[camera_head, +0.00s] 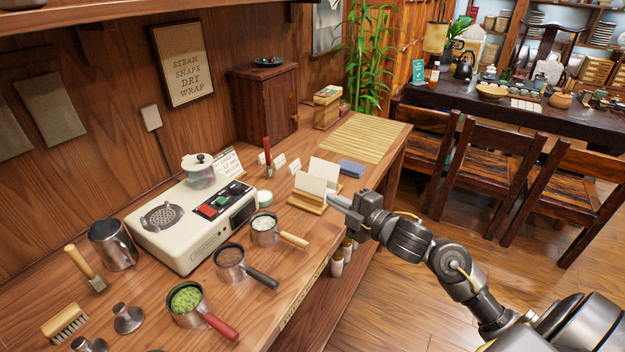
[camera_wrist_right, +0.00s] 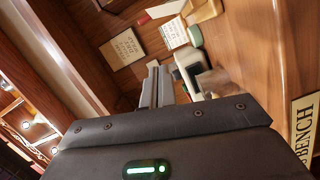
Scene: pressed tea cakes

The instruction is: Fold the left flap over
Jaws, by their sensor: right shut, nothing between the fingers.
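A small wooden stand (camera_head: 306,204) sits near the front edge of the bench and holds white paper. One white flap (camera_head: 311,185) leans up at the front left, and another white flap (camera_head: 325,170) stands behind it to the right. My right gripper (camera_head: 336,200) is at the right side of the stand, close to the front flap. Whether it touches the paper cannot be told. In the right wrist view its fingers (camera_wrist_right: 153,88) are together with nothing between them. The flaps cannot be made out clearly in that view. My left gripper is not in view.
Left of the stand are a cream steamer (camera_head: 190,222) and several handled pans, including one with white contents (camera_head: 265,229). A blue folded cloth (camera_head: 351,168) and a bamboo mat (camera_head: 357,138) lie behind. A red-handled tool (camera_head: 267,155) stands near small cards.

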